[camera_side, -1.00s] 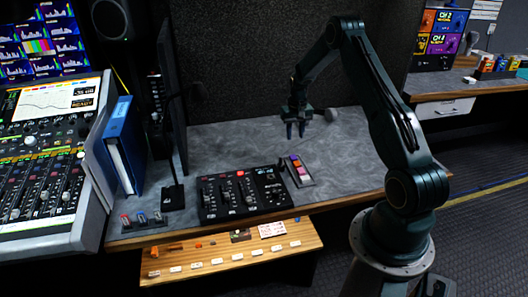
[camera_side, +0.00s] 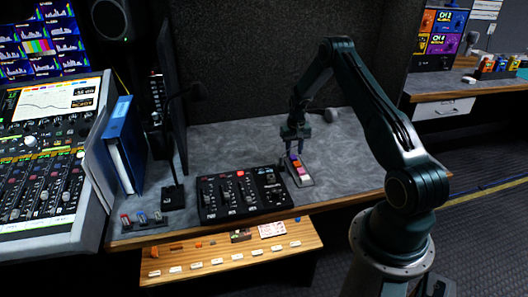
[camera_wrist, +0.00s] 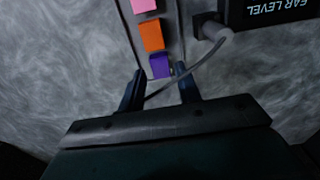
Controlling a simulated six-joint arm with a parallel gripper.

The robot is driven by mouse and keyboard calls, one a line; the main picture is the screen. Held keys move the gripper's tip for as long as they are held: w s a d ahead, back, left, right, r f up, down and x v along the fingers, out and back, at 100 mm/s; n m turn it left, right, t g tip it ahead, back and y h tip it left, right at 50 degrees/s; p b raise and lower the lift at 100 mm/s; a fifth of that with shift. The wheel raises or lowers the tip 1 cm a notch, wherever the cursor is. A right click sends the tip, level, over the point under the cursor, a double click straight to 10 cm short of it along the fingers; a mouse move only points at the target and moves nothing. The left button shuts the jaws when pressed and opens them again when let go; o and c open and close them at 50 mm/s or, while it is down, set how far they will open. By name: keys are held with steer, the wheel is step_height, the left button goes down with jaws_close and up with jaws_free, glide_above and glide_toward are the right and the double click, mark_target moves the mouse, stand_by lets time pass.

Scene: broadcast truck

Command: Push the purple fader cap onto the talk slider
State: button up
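The purple fader cap (camera_wrist: 160,66) sits at the near end of a row of caps on a small grey tray (camera_wrist: 132,40). In the side view the purple cap (camera_side: 294,157) is at the tray's far end, just under my gripper (camera_side: 294,151). In the wrist view my gripper (camera_wrist: 161,88) is open, its fingers apart on either side of the line to the purple cap, with nothing between them. The sliders are on the black control box (camera_side: 264,204) left of the tray; I cannot tell which one is the talk slider.
An orange cap (camera_wrist: 151,35) and a pink cap (camera_wrist: 145,5) sit beside the purple one. A blue binder (camera_side: 121,150) and a gooseneck microphone base (camera_side: 173,197) stand left.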

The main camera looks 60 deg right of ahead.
mark_target(293, 159)
steer(key=shift+f, duration=1.35)
steer(key=c, duration=0.7)
